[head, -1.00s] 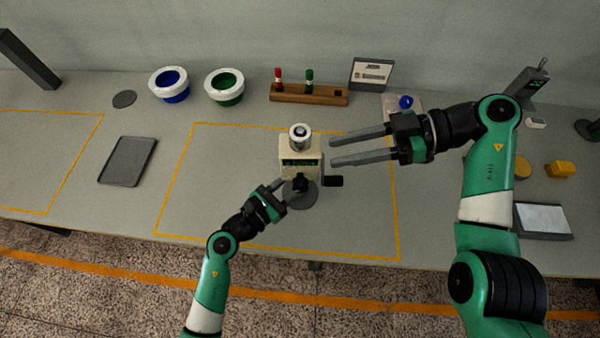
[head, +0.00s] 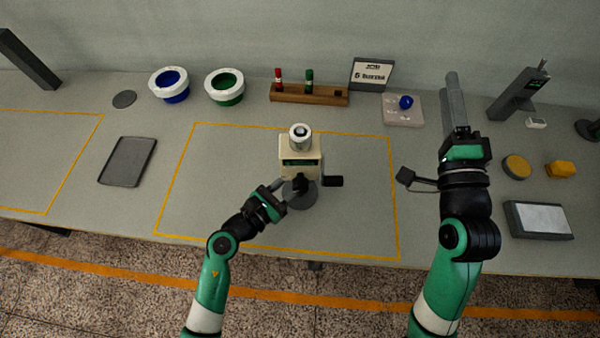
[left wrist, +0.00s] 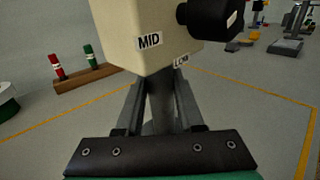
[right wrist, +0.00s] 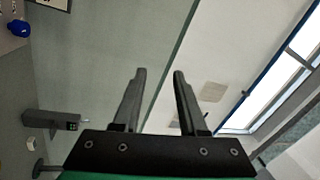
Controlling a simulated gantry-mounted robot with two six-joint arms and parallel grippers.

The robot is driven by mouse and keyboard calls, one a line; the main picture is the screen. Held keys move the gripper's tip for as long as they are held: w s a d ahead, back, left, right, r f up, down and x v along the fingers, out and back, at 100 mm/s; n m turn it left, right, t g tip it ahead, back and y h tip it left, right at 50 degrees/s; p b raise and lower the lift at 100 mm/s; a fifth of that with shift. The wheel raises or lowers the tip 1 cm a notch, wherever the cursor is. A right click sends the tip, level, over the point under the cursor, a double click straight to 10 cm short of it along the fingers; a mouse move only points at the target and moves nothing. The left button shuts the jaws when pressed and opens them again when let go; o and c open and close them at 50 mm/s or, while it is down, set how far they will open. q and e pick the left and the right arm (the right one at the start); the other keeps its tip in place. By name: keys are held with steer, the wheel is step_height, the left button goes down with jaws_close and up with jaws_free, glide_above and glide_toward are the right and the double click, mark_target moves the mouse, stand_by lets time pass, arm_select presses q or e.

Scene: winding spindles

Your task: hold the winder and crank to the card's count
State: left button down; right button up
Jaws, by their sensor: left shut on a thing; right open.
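My left gripper (head: 283,193) is shut on the winder's post, below the body; the left wrist view shows the post (left wrist: 160,105) between the fingers and a "MID" label on the body. My right gripper (head: 454,98) is open and empty, raised well right of the winder. The card (head: 371,74) stands at the back; its small text is hard to read.
A wooden rack (head: 308,94) holds a red and a green piece. Blue (head: 170,85) and green (head: 224,87) bowls stand back left, near a dark tray (head: 128,162). A pale plate (head: 403,110) carries a blue knob. A grey upright device (head: 518,95) stands back right.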

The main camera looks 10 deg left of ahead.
steer(key=s+a+f+n+g+y, duration=0.1)
steer(key=s+a+f+g+y, duration=0.1)
steer(key=s+a+f+y, duration=0.3)
steer(key=g+y, duration=0.2)
steer(key=g, duration=0.2)
glide_toward(335, 176)
steer(key=f, duration=0.1)
steer(key=x, duration=1.2)
steer(key=shift+w+d, duration=0.1)
steer(key=shift+w, duration=0.2)
jaws_close()
steer(key=shift+r, duration=0.1)
